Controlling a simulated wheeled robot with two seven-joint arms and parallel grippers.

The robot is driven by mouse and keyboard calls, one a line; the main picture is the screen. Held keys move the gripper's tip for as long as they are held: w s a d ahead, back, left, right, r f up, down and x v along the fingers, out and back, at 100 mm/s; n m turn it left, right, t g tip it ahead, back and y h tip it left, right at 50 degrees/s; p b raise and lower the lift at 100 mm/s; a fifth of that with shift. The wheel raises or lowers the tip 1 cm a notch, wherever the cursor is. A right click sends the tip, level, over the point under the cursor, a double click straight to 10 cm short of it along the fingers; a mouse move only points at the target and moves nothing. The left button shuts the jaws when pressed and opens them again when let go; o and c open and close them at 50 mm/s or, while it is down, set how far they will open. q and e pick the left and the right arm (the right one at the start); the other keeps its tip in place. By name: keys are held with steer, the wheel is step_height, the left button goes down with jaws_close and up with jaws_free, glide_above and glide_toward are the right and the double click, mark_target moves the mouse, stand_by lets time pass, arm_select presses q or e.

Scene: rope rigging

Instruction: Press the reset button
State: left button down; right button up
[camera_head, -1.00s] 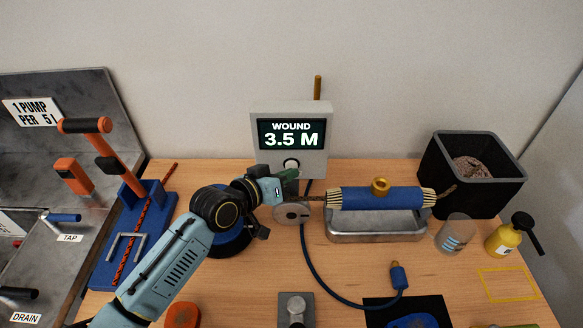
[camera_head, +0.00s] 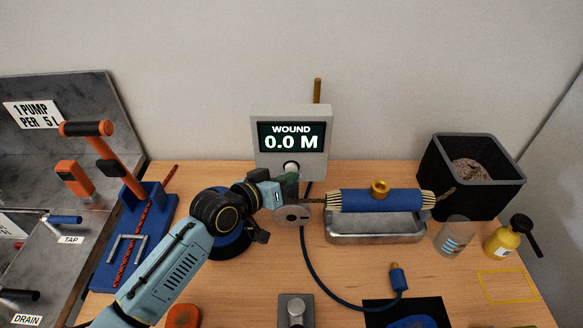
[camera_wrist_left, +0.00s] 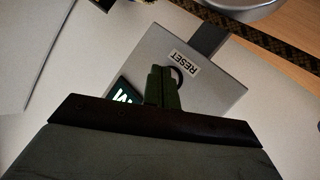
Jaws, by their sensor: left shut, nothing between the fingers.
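The grey counter box (camera_head: 258,150) stands at the back middle of the table. Its screen (camera_head: 291,137) reads "WOUND 0.0 M". The round white reset button (camera_head: 291,168) is low on its front, just below the screen. My left gripper (camera_head: 292,180) is shut and empty, with its tips just below and in front of the button in the head view. In the left wrist view the shut fingers (camera_wrist_left: 162,88) point at the box near the "RESET" label (camera_wrist_left: 184,62) and hide most of the button. I cannot tell whether they touch it. My right gripper is not in view.
A metal tray (camera_head: 375,238) and a blue cylinder (camera_head: 375,200) with a brass knob lie right of the gripper. A blue hose (camera_head: 320,280) curves across the table. A black bin (camera_head: 490,195) stands at the back right. The orange-handled pump (camera_head: 120,165) is at the left.

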arm_select(q)
steer(key=shift+s, duration=0.5)
steer(key=shift+p, duration=0.35)
steer(key=s+p, duration=0.3)
steer(key=s, duration=0.2)
stand_by(0.7)
